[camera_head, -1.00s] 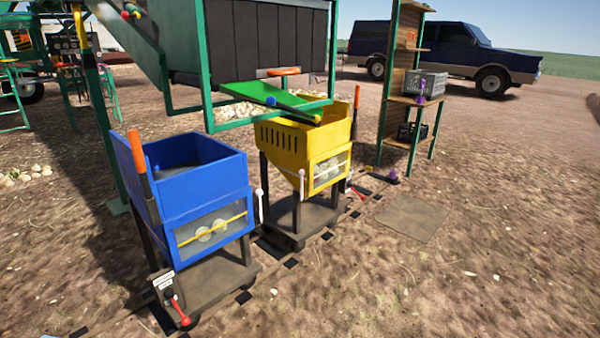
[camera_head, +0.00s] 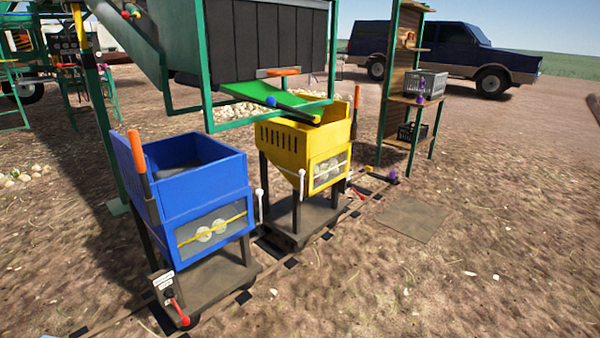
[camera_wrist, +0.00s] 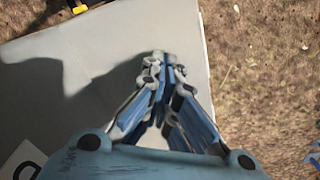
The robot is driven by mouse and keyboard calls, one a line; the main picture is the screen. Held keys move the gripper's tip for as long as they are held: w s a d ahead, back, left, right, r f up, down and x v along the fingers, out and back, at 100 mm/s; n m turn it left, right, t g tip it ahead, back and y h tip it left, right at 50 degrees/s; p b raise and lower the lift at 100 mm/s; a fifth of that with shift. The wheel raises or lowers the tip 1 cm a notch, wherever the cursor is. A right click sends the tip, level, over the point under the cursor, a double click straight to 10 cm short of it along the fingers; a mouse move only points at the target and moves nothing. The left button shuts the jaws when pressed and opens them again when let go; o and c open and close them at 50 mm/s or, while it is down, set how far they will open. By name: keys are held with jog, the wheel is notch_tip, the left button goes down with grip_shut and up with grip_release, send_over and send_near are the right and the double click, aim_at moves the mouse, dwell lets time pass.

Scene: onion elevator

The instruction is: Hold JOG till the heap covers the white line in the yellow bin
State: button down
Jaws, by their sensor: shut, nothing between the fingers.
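The yellow bin (camera_head: 287,142) stands on a dark wheeled base under a green chute (camera_head: 262,94) in the head view. Its front has a clear window (camera_head: 329,171) with pale round shapes behind it. I cannot make out a white line or the height of the heap inside. My gripper (camera_wrist: 160,58) shows only in the wrist view, shut and empty, its fingertips together over a flat grey surface (camera_wrist: 110,60). A white label (camera_wrist: 22,160) with a dark character, partly cut off, lies at the lower left there. No JOG control can be made out.
A blue bin (camera_head: 205,192) with an onion window stands left of the yellow one, beside a red-handled lever (camera_head: 177,309). A shelf with crates (camera_head: 424,86) and a dark pickup (camera_head: 470,55) stand behind. Open dirt (camera_head: 480,240) lies at the right.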

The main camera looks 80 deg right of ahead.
dwell(0.3)
jog(key=shift+r, duration=3.5)
